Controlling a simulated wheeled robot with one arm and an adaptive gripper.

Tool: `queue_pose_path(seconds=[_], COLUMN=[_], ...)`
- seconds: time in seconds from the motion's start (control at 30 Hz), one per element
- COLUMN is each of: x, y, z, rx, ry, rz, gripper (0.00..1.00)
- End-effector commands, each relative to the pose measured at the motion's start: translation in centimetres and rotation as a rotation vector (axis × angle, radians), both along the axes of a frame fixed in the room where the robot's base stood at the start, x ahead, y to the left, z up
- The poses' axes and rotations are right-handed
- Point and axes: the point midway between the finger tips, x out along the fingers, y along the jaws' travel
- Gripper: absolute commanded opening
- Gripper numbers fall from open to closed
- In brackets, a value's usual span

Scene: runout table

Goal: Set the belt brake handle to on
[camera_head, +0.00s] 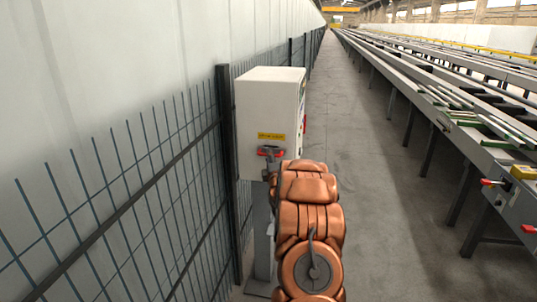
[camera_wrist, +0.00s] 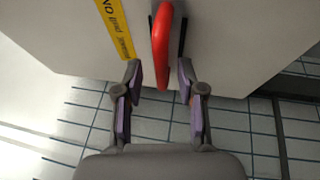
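In the head view the red handle (camera_head: 279,153) shows just below the yellow label (camera_head: 271,136), partly hidden by my gripper (camera_head: 269,162). In the wrist view my gripper (camera_wrist: 161,75) is open, with one finger on each side of the handle's near end. Gaps show between the handle and both fingers. A dark slot or bar lies just right of the handle.
A dark mesh fence (camera_head: 150,190) runs along the left beside the box. The long runout table (camera_head: 420,90) is at the right, with other red levers (camera_head: 490,182) and a yellow block (camera_head: 521,172) at its near end. Bare floor (camera_head: 370,170) lies between.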

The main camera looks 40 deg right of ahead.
Motion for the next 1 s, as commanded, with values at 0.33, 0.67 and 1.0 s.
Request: queue_pose_path(seconds=[0.33, 0.67, 1.0], x=[1.6, 1.7, 1.6], y=[-1.1, -1.0, -1.0], z=[0.1, 0.1, 0.1], rx=[0.003, 0.003, 0.003], ry=[0.003, 0.003, 0.003], rz=[0.0, 0.0, 0.0], gripper=[0.39, 0.27, 0.0])
